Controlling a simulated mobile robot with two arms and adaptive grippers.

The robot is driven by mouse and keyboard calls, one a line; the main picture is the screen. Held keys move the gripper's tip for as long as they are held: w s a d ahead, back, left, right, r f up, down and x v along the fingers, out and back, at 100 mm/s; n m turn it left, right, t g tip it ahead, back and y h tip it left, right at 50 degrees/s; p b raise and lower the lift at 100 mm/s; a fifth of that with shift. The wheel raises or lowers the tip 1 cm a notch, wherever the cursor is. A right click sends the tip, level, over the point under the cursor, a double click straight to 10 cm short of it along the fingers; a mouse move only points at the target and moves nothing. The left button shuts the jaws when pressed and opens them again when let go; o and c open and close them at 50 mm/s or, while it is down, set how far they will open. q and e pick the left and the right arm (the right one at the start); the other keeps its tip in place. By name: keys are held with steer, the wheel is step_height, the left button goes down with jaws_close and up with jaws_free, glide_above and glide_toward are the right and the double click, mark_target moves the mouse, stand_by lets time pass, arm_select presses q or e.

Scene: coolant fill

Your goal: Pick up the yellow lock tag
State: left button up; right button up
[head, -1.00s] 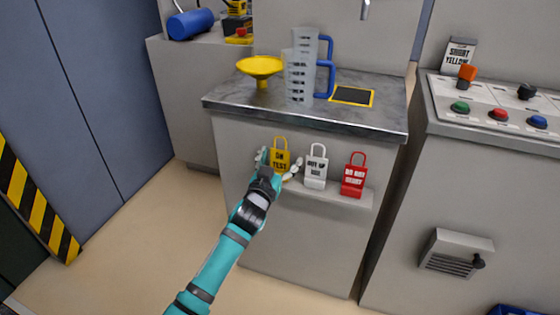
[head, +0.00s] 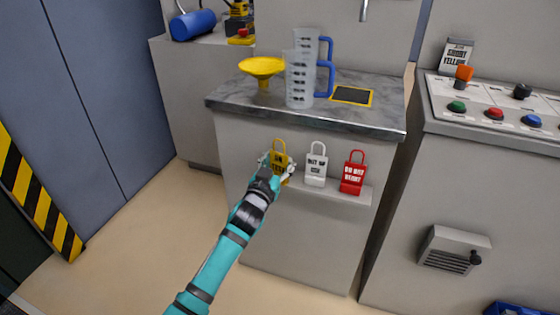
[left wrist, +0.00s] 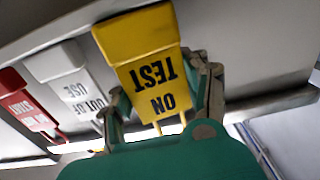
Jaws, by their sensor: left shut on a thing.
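The yellow lock tag (head: 279,153), marked "ON TEST", is upright at the left end of the small shelf on the cabinet front. In the left wrist view the tag (left wrist: 146,62) shows upside down and close up. My left gripper (head: 276,167) is shut on the tag, with one finger on each side of it; the gripper (left wrist: 165,95) also shows in the left wrist view. The gripper hides the tag's lower part in the head view, so I cannot tell whether it touches the shelf. My right gripper is not in view.
A white "OUT OF USE" tag (head: 316,168) and a red tag (head: 354,177) stand to the right on the shelf (head: 338,191). Above, the counter (head: 226,97) holds a yellow funnel (head: 262,68) and clear jugs with blue handles (head: 301,82). A control panel (head: 480,103) is at right.

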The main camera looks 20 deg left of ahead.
arm_select(q)
steer(key=shift+c, duration=0.3)
steer(key=o, duration=1.4)
steer(key=shift+w, duration=0.1)
steer(key=s, duration=1.2)
steer(key=shift+a, duration=0.25)
